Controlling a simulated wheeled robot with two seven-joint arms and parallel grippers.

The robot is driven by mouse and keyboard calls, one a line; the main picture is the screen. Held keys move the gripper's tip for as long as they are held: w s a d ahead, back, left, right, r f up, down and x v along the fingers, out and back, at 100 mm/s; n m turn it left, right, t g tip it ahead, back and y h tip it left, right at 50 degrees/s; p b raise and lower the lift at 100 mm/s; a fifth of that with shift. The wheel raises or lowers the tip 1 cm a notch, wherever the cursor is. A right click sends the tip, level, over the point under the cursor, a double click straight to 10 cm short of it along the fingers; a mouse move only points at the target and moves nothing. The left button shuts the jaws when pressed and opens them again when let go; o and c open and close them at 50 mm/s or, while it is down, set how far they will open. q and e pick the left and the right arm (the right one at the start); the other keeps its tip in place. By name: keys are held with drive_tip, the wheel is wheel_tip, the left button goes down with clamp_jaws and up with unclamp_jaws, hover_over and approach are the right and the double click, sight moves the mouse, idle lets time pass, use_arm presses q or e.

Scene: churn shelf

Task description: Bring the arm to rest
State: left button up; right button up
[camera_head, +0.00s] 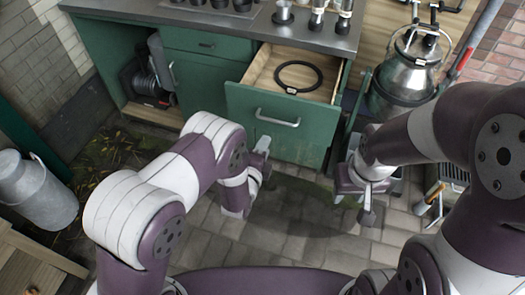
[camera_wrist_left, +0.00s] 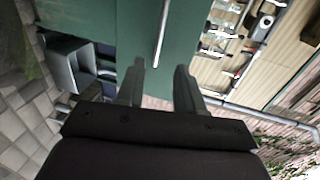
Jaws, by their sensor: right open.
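My left gripper (camera_head: 262,152) is in front of the green cabinet, close to the lower part of the pulled-out drawer's front. In the left wrist view its two fingers (camera_wrist_left: 158,85) are apart with nothing between them, facing a green panel with a light bar handle (camera_wrist_left: 162,35). My right gripper (camera_head: 358,205) hangs over the paving to the right of the drawer, open and empty. Parts of both wrists are hidden behind my own arm links.
The green drawer (camera_head: 285,125) stands open with a black ring (camera_head: 298,77) inside. A worktop (camera_head: 215,22) carries several small metal items. A metal churn (camera_head: 405,75) stands at the right, another can (camera_head: 38,190) at the left. Paving (camera_head: 290,225) between the arms is clear.

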use_arm(q)
drive_tip(key=shift+w+f, duration=0.1)
idle(0.3)
drive_tip(key=s+a+f+n+g+y+p, duration=0.1)
drive_tip(key=s+a+f+n+g+y, duration=0.15)
drive_tip(key=s+f+n+g, duration=0.55)
drive_tip(key=s+a+r+n+g+p, duration=0.1)
drive_tip(key=s+a+r+n, duration=0.3)
drive_tip(key=r, duration=0.5)
drive_tip(key=s+a+r+n+g+y+p, duration=0.1)
drive_tip(key=s+a+r+n+p, duration=0.3)
drive_tip(key=r, duration=0.6)
drive_tip(key=s+a+r+n+g+y+p, duration=0.1)
drive_tip(key=s+a+r+n+g+p, duration=0.2)
drive_tip(key=a+r, duration=0.4)
wheel_tip(320, 180, up, 4)
drive_tip(key=shift+s+a+f+n, duration=0.3)
drive_tip(key=shift+s+n, duration=0.5)
drive_tip(key=shift+n, duration=0.4)
